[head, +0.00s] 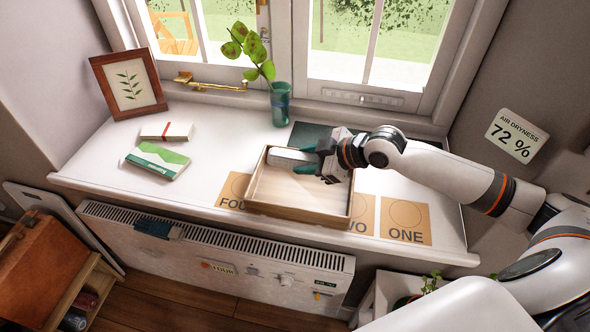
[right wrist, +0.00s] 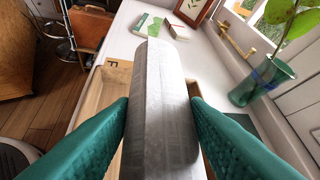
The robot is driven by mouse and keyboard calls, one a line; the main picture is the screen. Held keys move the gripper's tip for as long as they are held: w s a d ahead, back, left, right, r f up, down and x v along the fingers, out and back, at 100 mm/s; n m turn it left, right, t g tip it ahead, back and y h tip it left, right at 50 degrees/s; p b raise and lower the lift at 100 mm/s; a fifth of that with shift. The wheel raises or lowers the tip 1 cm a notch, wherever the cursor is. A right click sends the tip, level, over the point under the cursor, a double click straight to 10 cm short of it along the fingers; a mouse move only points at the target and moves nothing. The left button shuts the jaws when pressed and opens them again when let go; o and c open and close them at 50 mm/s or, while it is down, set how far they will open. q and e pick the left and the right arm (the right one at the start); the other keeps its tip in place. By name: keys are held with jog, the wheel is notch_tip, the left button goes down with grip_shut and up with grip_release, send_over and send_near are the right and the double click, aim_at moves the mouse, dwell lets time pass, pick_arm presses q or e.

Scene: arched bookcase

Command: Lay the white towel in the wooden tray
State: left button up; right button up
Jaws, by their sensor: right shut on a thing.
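The wooden tray (head: 296,210) sits on the white windowsill, near its front edge. It also shows in the right wrist view (right wrist: 88,92), partly hidden behind the towel. The white towel (head: 287,156) is a rolled or folded bundle, greyish in the right wrist view (right wrist: 160,110). My right gripper (head: 308,160) is shut on the towel, with a teal finger on each side of it. It holds the towel over the back part of the tray; whether the towel touches the tray floor I cannot tell. My left gripper is not in view.
Cards marked ONE (head: 405,220) and FOUR (head: 233,188) lie beside the tray; others are partly covered. A teal vase (head: 280,103) with a plant stands behind it. A green book (head: 157,161), a small box (head: 167,131) and a picture frame (head: 129,84) are at left.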

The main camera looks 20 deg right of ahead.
send_over(307, 194)
notch_tip(307, 194, down, 5)
jog(key=shift+s+r, duration=0.1)
jog(key=shift+s, duration=0.05)
jog(key=shift+f+b, duration=0.3)
jog(key=shift+f, duration=2.05)
jog(key=shift+f, duration=0.1)
jog(key=o, duration=0.9)
jog(key=shift+r, duration=0.2)
jog(key=v, duration=0.7)
jog(key=shift+s, duration=0.1)
